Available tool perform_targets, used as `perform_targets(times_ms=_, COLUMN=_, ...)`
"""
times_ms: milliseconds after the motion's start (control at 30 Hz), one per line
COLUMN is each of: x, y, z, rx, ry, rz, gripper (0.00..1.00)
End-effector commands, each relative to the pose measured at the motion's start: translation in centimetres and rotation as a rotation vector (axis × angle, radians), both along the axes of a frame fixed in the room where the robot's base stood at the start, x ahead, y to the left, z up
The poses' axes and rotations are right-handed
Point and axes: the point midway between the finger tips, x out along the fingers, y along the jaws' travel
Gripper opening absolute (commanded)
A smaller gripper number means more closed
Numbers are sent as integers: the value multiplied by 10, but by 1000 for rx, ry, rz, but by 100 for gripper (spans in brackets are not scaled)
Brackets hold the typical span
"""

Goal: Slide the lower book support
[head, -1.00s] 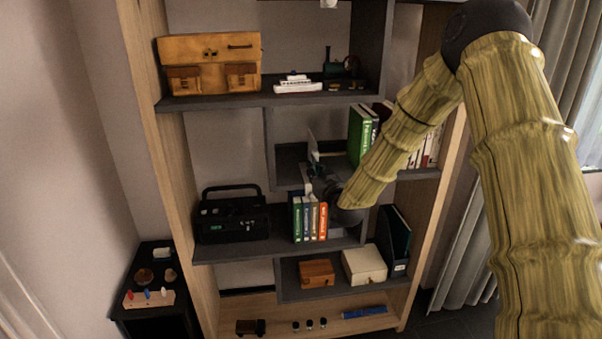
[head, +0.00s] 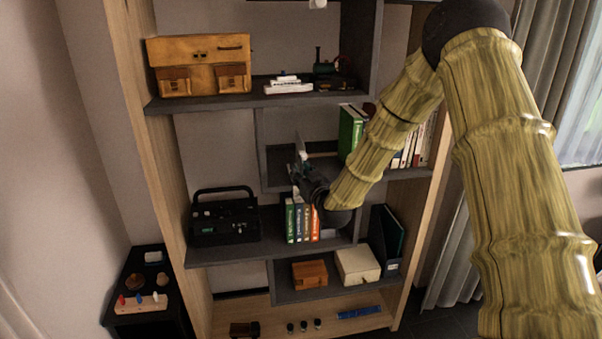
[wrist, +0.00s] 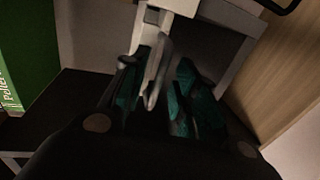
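The lower row of books (head: 300,221) stands upright on the middle shelf, with green, blue and orange spines. I cannot make out the lower book support clearly beside them, because my arm covers part of that place. My gripper (head: 301,178) is just above and behind these books. A pale upright piece (head: 301,148) shows above it. In the wrist view my gripper (wrist: 163,95) has its dark green fingers apart, with a pale grey piece (wrist: 155,65) between or just beyond them. I cannot tell whether they touch it. A green book (wrist: 40,45) is at left.
A black radio (head: 224,220) stands left of the lower books. Upper books (head: 350,130) stand on a higher shelf to the right. The shelf above (head: 215,102) overhangs at left, and a wooden side panel (head: 160,180) bounds the left. Boxes (head: 357,265) sit below.

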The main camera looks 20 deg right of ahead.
Motion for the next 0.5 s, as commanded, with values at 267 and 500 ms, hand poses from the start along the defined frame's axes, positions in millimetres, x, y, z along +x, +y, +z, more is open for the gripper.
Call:
perform_targets(times_ms=267, x=-39, y=1, z=0, rx=1, ry=1, rz=1, gripper=29)
perform_targets(times_ms=500, x=-82, y=1, z=0, rx=1, ry=1, rz=0, gripper=29)
